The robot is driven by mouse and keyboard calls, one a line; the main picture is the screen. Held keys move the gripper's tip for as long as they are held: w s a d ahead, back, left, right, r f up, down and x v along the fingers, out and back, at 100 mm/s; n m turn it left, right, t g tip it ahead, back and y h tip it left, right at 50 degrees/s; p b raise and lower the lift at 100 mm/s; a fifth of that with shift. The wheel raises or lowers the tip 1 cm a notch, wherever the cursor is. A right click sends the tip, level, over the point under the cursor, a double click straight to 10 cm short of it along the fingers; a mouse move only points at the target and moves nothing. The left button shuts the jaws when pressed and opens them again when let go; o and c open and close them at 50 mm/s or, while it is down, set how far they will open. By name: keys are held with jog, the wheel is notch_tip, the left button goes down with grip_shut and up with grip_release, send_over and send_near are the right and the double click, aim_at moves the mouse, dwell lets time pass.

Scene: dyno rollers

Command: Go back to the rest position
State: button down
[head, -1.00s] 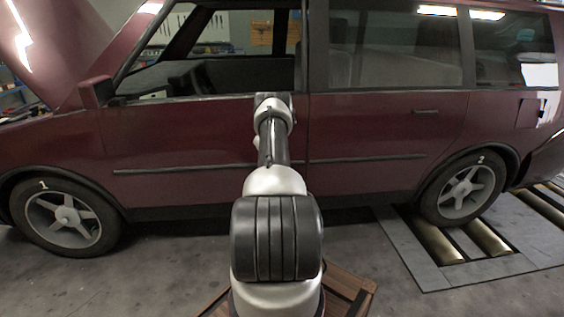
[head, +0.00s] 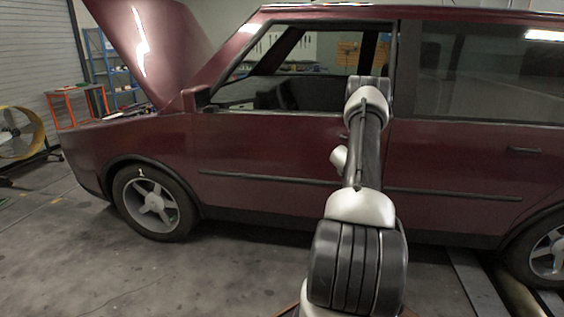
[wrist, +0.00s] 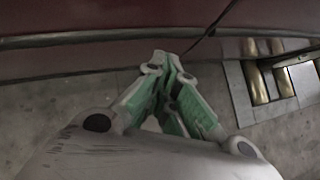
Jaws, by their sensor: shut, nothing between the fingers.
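My gripper (wrist: 168,85) shows in the wrist view, its green-padded fingers drawn together with nothing between them. It points toward the lower side of a dark red car (head: 270,155), whose body and trim strip cross the top of the wrist view (wrist: 100,20). I cannot tell the exact gap to the car. In the head view my arm reaches forward in front of the car's front door, and the gripper is hidden behind the arm.
The car's hood (head: 160,45) stands raised. A front wheel (head: 152,202) is at left, a rear wheel (head: 550,252) at right near floor rollers (head: 520,298). A yellow fan (head: 18,130) and orange-framed stand (head: 78,103) are at far left. Grey floor (head: 70,260) is clear at front left.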

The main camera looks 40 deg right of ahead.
jog(key=s+d+m+g, duration=0.1)
jog(key=s+m+g, duration=0.3)
jog(key=s+m, duration=0.6)
jog(key=s+a+r+m+g+y, duration=0.1)
jog(key=s+a+r+m+g, duration=0.1)
jog(key=s+a+r+m, duration=0.3)
jog(key=s+a+r+m+g, duration=0.1)
jog(key=s+a+r+m, duration=0.2)
jog(key=r, duration=0.5)
jog(key=s+a+r+m+t+y, duration=0.1)
jog(key=s+a+r, duration=0.3)
jog(key=a, duration=1.2)
jog(key=s+a+r+m+t+y, duration=0.2)
jog(key=s+a+r+t+y, duration=0.2)
jog(key=a+r, duration=0.6)
jog(key=s+a+r+m+t+y, duration=0.1)
jog(key=s+a+r, duration=0.4)
jog(key=a, duration=1.7)
notch_tip(320, 180, up, 3)
jog(key=shift+s+a+f+t+y, duration=0.2)
jog(key=shift+s+a+t+y, duration=0.15)
jog(key=shift+t+y, duration=0.55)
jog(key=shift+w, duration=0.1)
